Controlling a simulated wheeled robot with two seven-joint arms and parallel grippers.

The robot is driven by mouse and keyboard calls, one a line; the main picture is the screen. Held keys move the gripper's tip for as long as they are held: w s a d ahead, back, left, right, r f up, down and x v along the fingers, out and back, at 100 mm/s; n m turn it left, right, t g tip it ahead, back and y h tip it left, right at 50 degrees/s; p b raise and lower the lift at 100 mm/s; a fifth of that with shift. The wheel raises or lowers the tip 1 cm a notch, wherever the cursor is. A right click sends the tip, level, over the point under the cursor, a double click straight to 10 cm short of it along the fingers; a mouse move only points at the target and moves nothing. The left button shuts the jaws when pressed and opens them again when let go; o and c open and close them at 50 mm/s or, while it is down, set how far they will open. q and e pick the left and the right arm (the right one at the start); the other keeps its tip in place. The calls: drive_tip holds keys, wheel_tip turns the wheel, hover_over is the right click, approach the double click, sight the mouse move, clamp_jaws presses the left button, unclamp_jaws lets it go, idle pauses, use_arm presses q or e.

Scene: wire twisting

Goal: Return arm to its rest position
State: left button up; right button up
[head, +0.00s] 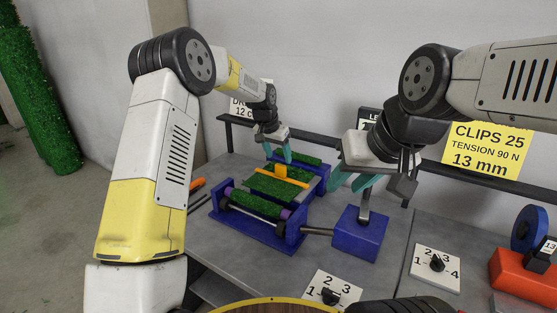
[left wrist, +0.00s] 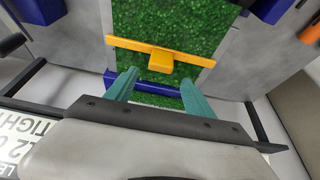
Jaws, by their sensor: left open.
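My left gripper (head: 287,155) is open above the far end of the blue-framed fixture (head: 262,230). In the left wrist view its two teal fingers (left wrist: 160,90) are spread, with nothing between them. The fixture holds green turf (head: 268,187) with an orange bar (head: 281,171) across it; the bar (left wrist: 158,55) lies just beyond the fingertips in the left wrist view. My right gripper (head: 347,183) has its teal fingers apart, beside the upright metal post of the blue block (head: 358,236). Whether it touches the post cannot be told.
The grey table (head: 225,264) has number dials (head: 330,292) and (head: 436,264) at the front. A red device with a blue spool (head: 529,228) stands at the right. An orange-handled tool (head: 196,184) lies left of the fixture. A dark rail (head: 320,142) runs along the back.

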use_arm(q)
drive_tip(key=shift+v, duration=0.8)
drive_tip(key=s+a+r+n+t, duration=0.1)
drive_tip(key=s+a+r, duration=0.4)
drive_tip(key=s+r, duration=0.25)
drive_tip(key=s+a+r+n, duration=0.2)
drive_tip(key=s+a+r, duration=0.3)
drive_tip(key=s+r, duration=0.3)
drive_tip(key=s+a+n, duration=0.1)
drive_tip(key=s+a, duration=0.2)
drive_tip(key=s, duration=0.9)
drive_tip(key=s+a+f+n+t, duration=0.1)
drive_tip(key=s+a+n, duration=0.1)
drive_tip(key=s, duration=1.1)
drive_tip(key=shift+s+a+f, duration=0.25)
drive_tip(key=shift+a, duration=0.6)
